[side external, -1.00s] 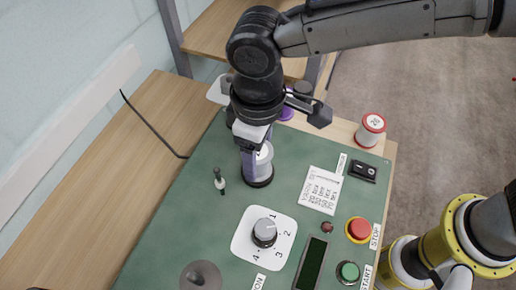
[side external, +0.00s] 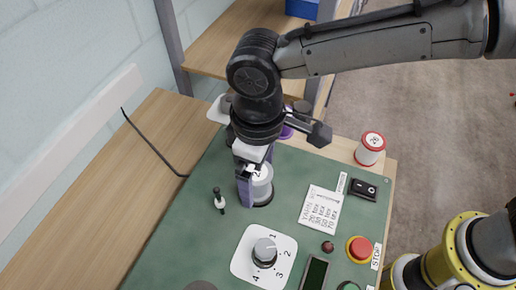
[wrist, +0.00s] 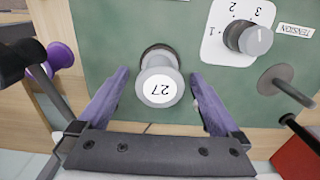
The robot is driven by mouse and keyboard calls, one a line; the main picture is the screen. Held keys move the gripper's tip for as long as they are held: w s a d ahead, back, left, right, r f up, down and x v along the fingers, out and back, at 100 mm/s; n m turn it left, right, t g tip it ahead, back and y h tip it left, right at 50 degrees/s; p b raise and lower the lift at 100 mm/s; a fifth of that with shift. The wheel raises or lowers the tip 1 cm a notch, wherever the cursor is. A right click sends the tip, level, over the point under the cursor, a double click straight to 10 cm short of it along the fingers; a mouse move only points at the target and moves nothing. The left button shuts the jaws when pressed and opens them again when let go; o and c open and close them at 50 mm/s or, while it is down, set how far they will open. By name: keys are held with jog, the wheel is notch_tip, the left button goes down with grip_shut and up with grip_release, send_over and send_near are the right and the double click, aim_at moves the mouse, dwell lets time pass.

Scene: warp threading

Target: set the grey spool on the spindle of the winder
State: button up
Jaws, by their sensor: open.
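The grey spool (wrist: 160,84), with a white label reading 27 on its top, stands upright over a dark round base on the green panel. It also shows in the side view (side external: 262,184), partly behind a finger. My gripper (wrist: 158,104) is open, with one purple finger on each side of the spool and a visible gap to each. In the side view my gripper (side external: 256,188) reaches down around the spool. The spindle under the spool is hidden, so I cannot see how the spool sits on it.
A grey disc with a rod (wrist: 276,82) stands on the panel. A red and white spool (side external: 370,149) stands at the right edge.

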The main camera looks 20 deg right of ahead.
notch_tip(320, 180, up, 13)
jog(key=w+d+r+m+t, duration=0.1)
jog(key=d+r+m, duration=0.15)
jog(key=d, duration=0.55)
jog(key=w+d+r+m+t+y, duration=0.1)
jog(key=d+r, duration=0.3)
jog(key=d, duration=0.4)
jog(key=d+r+m+t, duration=0.15)
jog(key=d+r, duration=0.25)
jog(key=d, duration=0.4)
jog(key=s+d+f+m+t, duration=0.1)
jog(key=s+d+f+m, duration=0.35)
jog(key=s+d, duration=0.55)
jog(key=s+d+f, duration=0.2)
jog(key=f, duration=0.3)
jog(key=s+d+f+t+h, duration=0.1)
jog(key=d+f, duration=0.1)
jog(key=f, duration=0.3)
jog(key=shift+s, duration=0.4)
